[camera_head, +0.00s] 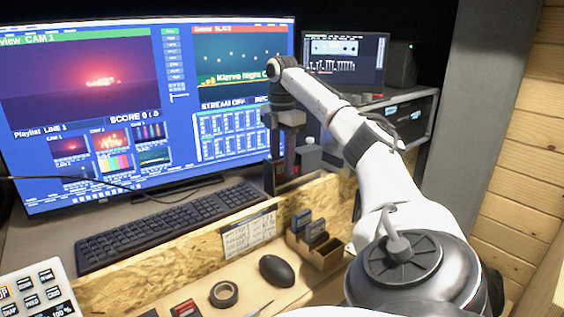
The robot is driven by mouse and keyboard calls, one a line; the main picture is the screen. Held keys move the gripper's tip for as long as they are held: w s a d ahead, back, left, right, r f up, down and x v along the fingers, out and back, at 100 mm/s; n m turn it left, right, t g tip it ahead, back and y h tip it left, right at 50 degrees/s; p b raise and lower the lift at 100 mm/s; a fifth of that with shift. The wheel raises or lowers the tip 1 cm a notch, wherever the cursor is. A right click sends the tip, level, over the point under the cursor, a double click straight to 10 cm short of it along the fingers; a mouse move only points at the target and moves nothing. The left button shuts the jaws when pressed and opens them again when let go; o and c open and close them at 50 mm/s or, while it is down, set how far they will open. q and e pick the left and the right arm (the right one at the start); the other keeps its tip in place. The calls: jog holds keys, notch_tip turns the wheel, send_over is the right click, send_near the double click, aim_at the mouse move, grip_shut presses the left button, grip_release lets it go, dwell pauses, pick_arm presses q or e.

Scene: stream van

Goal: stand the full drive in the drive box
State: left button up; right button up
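The drive box (325,257) is a small wooden box with compartments, at the lower middle. Two dark drives with blue tops, one of them (302,222), stand in its left and back slots; the front right compartment looks empty. I cannot tell which drive is the full one. My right gripper (280,180) points down behind the chipboard ledge, up and left of the drive box and apart from it. Its fingers are dark and small against a dark background, so whether they hold something is unclear. My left gripper is not in view.
A keyboard (165,228) lies before the big monitor (120,100). A chipboard ledge (185,245) runs along the desk, with a label card (248,234) on it. A mouse (277,270) and a tape roll (224,294) lie in front. A rack (412,118) stands behind my arm.

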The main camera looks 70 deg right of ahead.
notch_tip(320, 180, up, 4)
jog(key=p, duration=0.3)
jog(key=shift+r, duration=0.25)
notch_tip(320, 180, up, 5)
jog(key=p, duration=0.4)
jog(key=shift+p, duration=0.3)
jog(key=shift+r+p, duration=0.4)
